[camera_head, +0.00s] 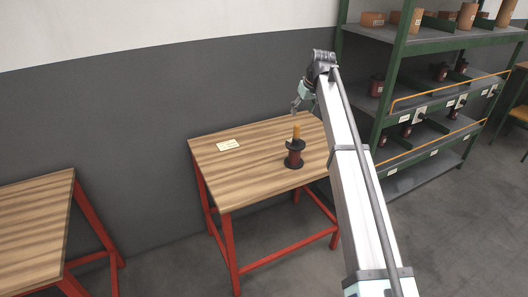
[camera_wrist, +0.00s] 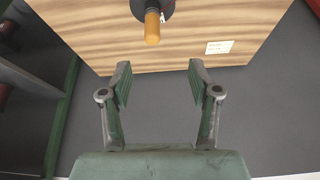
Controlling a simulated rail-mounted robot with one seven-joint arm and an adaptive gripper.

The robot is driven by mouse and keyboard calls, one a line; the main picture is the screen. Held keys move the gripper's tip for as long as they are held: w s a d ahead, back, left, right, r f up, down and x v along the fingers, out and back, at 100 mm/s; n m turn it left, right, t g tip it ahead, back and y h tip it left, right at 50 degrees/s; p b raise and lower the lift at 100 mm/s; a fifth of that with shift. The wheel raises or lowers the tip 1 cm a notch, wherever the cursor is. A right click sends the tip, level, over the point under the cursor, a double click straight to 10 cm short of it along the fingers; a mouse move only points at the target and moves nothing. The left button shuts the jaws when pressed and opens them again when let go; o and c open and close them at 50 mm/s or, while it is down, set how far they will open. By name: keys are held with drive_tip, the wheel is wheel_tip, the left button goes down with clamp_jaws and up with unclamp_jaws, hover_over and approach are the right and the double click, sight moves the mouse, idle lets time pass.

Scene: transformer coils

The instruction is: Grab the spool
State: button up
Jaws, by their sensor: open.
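The spool (camera_head: 294,158) stands upright on a wooden table with red legs (camera_head: 231,180). It has dark end flanges, a dark red winding and an orange-tan post rising from its top. In the wrist view the post (camera_wrist: 152,27) and part of the dark flange (camera_wrist: 166,7) show at the top edge; the rest is cut off or hidden. My gripper (camera_wrist: 158,75) is open and empty, its two fingers apart, with the spool beyond the fingertips. In the head view my gripper (camera_head: 297,105) is above the table's back part, apart from the spool.
A white label (camera_head: 228,145) lies on the table, left of the spool. A green-framed shelf (camera_head: 387,85) with coils and brown blocks stands at the right. Another wooden table (camera_head: 35,220) is at the left. Floor shows between the tables.

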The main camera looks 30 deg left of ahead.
sight(297, 130)
drive_tip(key=p+x, duration=0.1)
drive_tip(key=x, duration=0.3)
drive_tip(key=p+x, duration=0.1)
drive_tip(key=x, duration=0.3)
drive_tip(key=d+p+x, duration=0.1)
drive_tip(key=x, duration=0.3)
drive_tip(key=shift+d+f, duration=0.15)
drive_tip(key=shift+d+p+x, duration=0.15)
drive_tip(key=shift+p+x, duration=0.45)
drive_tip(key=shift+x, duration=0.7)
drive_tip(key=shift+d+p+x, duration=0.1)
drive_tip(key=shift+p+x, duration=0.45)
drive_tip(key=shift+x, duration=0.7)
drive_tip(key=shift+w, duration=0.1)
clamp_jaws()
